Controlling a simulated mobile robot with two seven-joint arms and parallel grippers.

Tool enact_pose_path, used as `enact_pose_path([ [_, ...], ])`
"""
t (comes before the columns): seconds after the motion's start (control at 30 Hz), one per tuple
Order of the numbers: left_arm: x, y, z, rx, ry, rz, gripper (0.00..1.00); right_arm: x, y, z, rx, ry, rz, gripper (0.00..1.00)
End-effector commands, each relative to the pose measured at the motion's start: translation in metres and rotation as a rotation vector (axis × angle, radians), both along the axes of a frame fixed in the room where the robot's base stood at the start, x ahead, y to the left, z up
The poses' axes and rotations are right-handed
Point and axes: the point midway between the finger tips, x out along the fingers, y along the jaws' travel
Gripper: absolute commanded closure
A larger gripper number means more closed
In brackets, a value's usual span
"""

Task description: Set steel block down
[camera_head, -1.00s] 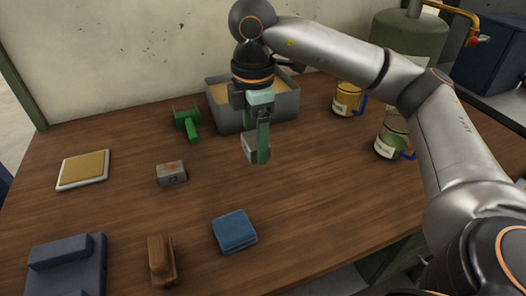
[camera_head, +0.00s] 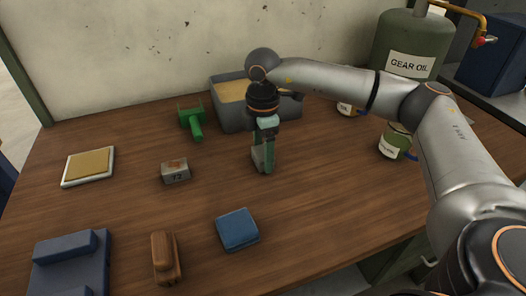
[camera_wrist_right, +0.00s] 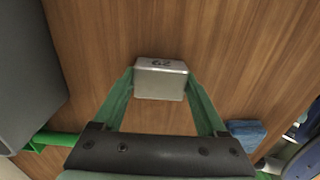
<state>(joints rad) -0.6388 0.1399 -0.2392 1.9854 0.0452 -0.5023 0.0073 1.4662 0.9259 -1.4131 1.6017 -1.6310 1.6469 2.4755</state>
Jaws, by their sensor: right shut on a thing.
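My right gripper (camera_head: 263,168) points down over the middle of the wooden table, in front of the grey bin. Its green fingers are shut on a steel block (camera_head: 257,160), mostly hidden by a finger in the head view. In the right wrist view the silver block (camera_wrist_right: 160,82) sits between the fingertips (camera_wrist_right: 160,88), with a dark number on one face. The block is low over the table; I cannot tell whether it touches the wood. Another grey block (camera_head: 175,173), with an orange mark and a number, stands to the left. My left gripper is not in view.
The grey bin (camera_head: 232,118) with tan filling stands behind the gripper, a green tool (camera_head: 194,124) to its left. A blue cloth (camera_head: 237,229) and brown brush (camera_head: 164,258) lie in front. A mug (camera_head: 394,141) stands right. The wood right of the gripper is clear.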

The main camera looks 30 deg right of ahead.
Motion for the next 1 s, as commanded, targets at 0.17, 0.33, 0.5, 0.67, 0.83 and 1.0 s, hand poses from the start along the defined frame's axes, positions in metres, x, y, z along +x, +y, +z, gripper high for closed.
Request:
enact_pose_path([
  [0.17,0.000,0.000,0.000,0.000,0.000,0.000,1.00,0.001,0.000,0.001,0.001,-0.003,-0.001,1.00],
  [0.33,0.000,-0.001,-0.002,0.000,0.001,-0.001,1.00,0.000,0.000,-0.002,0.000,0.000,-0.001,0.18],
  [0.5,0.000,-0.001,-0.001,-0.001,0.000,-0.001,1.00,0.000,0.000,-0.002,0.000,0.000,-0.001,0.00],
  [0.67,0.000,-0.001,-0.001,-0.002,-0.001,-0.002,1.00,0.000,0.000,-0.002,0.000,0.000,0.000,0.00],
  [0.83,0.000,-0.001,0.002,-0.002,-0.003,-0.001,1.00,0.000,0.000,0.005,0.001,-0.002,0.000,0.00],
  [1.0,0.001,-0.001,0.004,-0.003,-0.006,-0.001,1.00,0.001,0.001,0.034,0.002,-0.005,0.000,0.00],
])
